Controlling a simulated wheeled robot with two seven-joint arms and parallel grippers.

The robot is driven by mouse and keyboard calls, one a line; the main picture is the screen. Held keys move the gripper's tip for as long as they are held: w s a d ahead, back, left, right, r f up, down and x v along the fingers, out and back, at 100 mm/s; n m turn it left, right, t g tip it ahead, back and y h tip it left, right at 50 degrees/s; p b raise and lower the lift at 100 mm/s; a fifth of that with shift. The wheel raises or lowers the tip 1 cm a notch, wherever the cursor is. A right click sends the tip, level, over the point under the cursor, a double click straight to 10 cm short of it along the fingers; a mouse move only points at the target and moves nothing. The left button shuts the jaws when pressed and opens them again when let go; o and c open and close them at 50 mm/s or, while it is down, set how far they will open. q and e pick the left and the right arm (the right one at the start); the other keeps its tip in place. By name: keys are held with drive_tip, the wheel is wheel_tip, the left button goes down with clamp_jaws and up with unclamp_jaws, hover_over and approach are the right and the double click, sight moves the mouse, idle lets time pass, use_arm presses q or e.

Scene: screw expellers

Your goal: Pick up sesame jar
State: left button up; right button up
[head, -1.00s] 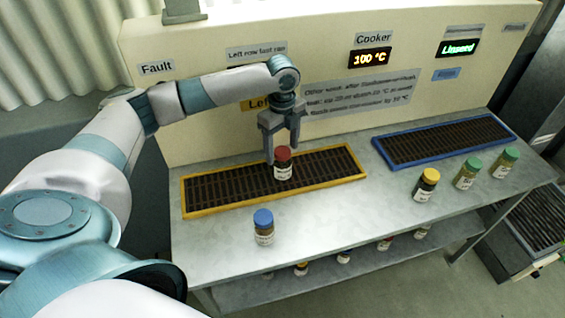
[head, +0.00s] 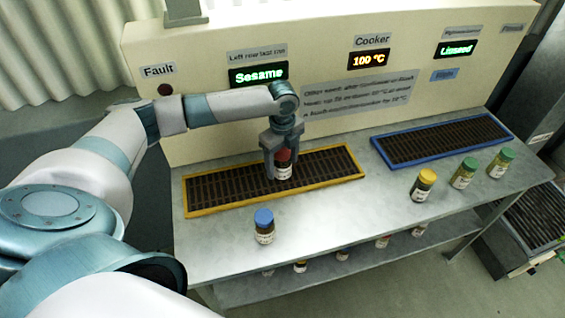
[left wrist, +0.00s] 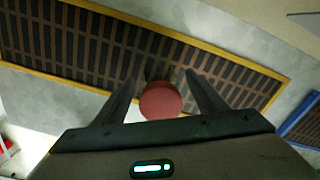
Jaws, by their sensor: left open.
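A jar with a red lid (head: 283,172) stands upright on the yellow-framed grate (head: 220,194). Its label is too small to read. The lit display (head: 258,75) on the panel behind it reads "Sesame". My left gripper (head: 282,165) points down over this jar, open, with one finger on each side of its lid. In the left wrist view the red lid (left wrist: 160,100) lies between the two open fingers (left wrist: 160,82), with a gap visible on each side. My right gripper is in neither view.
A blue-lidded jar (head: 264,227) stands in front of the grate. A yellow-lidded jar (head: 423,185) and two green-lidded jars (head: 464,173) stand right, near a blue-framed grate (head: 440,142). More jars sit on the lower shelf (head: 290,288). The table's middle front is clear.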

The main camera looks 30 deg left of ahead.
sight(282, 151)
use_arm(q)
drive_tip(key=c, duration=1.4)
drive_tip(key=shift+r, duration=0.15)
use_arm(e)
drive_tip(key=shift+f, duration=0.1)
